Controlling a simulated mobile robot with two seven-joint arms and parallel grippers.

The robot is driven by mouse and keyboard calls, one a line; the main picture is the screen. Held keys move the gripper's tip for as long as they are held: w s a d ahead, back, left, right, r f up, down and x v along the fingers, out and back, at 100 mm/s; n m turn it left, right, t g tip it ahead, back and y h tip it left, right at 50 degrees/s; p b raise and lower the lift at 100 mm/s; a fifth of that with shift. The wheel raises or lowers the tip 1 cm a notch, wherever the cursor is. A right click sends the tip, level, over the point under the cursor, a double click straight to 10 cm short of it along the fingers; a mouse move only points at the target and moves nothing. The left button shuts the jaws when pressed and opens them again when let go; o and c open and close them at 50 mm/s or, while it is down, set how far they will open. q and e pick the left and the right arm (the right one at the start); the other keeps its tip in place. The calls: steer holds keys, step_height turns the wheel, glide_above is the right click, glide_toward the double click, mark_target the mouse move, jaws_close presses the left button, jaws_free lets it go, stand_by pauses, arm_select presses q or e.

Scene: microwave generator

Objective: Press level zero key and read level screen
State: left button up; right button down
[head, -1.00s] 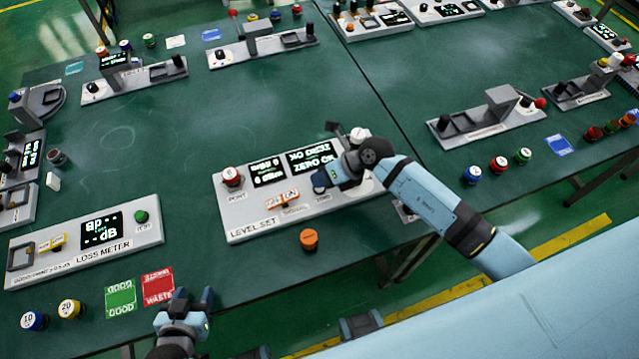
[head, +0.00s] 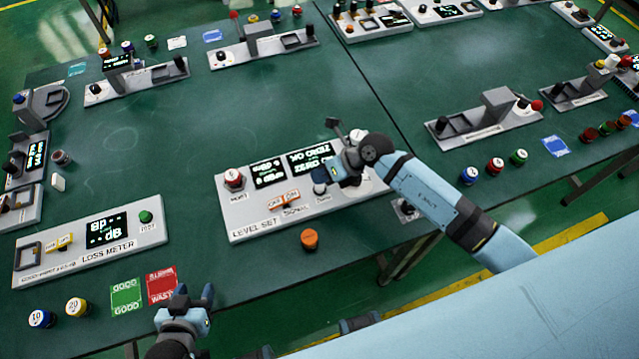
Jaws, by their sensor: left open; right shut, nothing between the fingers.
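The level set panel (head: 245,218) is a white box near the table's front edge. It carries a red-and-white port knob (head: 233,179), an orange on/off switch (head: 284,202) and two black screens. The left screen (head: 268,173) shows small text. The level screen (head: 311,157) on the right shows two lines with "ZERO OK" and is partly covered by my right gripper. My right gripper (head: 324,184) is shut and empty, over the panel's front right part; the zero key beneath it is hidden. My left gripper (head: 194,300) is open and empty at the front edge, away from the panel.
An orange cap (head: 310,239) stands just before the panel. The loss meter (head: 100,244) is at left, with green (head: 126,296) and red (head: 161,286) cards and blue and yellow weights nearby. Other panels line the back and right. The table's middle left is clear.

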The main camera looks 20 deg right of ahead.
arm_select(q)
step_height(320, 180, up, 5)
steer(key=p, duration=0.4)
steer(key=shift+f, duration=0.2)
arm_select(e)
step_height(320, 180, up, 5)
steer(key=shift+f, duration=0.1)
arm_select(q)
steer(key=shift+f, duration=0.3)
steer(key=shift+a+r, duration=0.1)
